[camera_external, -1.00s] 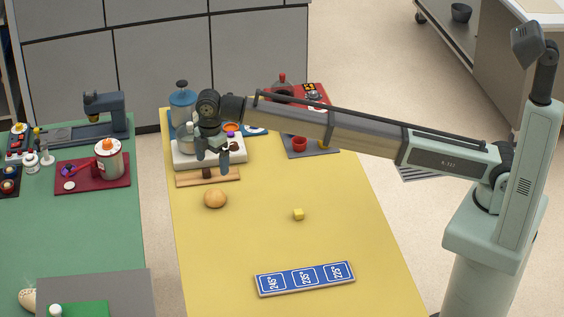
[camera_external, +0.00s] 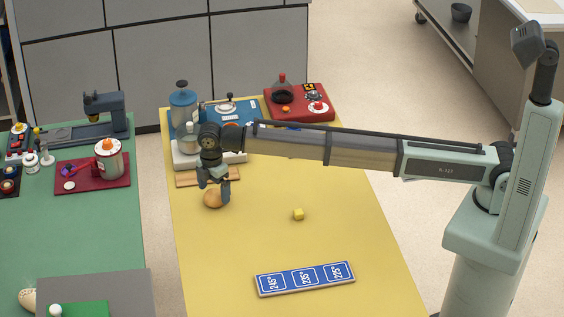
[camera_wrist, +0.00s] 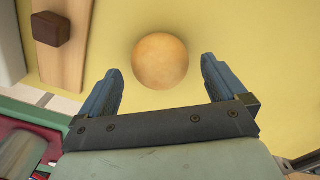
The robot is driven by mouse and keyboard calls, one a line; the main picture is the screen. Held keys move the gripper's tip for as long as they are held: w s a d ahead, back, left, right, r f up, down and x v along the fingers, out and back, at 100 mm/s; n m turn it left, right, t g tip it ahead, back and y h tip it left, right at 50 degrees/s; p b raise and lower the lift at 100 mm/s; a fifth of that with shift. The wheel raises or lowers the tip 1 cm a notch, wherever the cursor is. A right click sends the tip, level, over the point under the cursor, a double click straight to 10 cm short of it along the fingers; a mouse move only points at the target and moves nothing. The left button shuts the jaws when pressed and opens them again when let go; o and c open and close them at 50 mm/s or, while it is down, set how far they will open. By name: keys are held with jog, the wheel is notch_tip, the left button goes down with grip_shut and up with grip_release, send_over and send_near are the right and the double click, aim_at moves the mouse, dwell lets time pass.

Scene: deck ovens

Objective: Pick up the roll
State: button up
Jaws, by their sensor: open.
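The roll (camera_external: 212,199) is round and golden brown and sits on the yellow tabletop (camera_external: 225,255). In the wrist view the roll (camera_wrist: 160,61) lies near the top middle, between and just beyond the fingertips. My gripper (camera_external: 214,190) is open and empty, and its fingers partly cover the roll in the external view. In the wrist view my gripper (camera_wrist: 161,62) shows a blue finger on each side, with a gap between each and the roll. How high the fingertips are above the tabletop is hard to tell.
A wooden board (camera_external: 185,181) with a dark brown block (camera_wrist: 51,29) on it lies just behind the roll. A white scale-like base (camera_external: 185,160) stands behind that.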

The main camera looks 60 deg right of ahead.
notch_tip(320, 180, down, 2)
jog(key=shift+f, duration=0.15)
jog(key=c, duration=1.1)
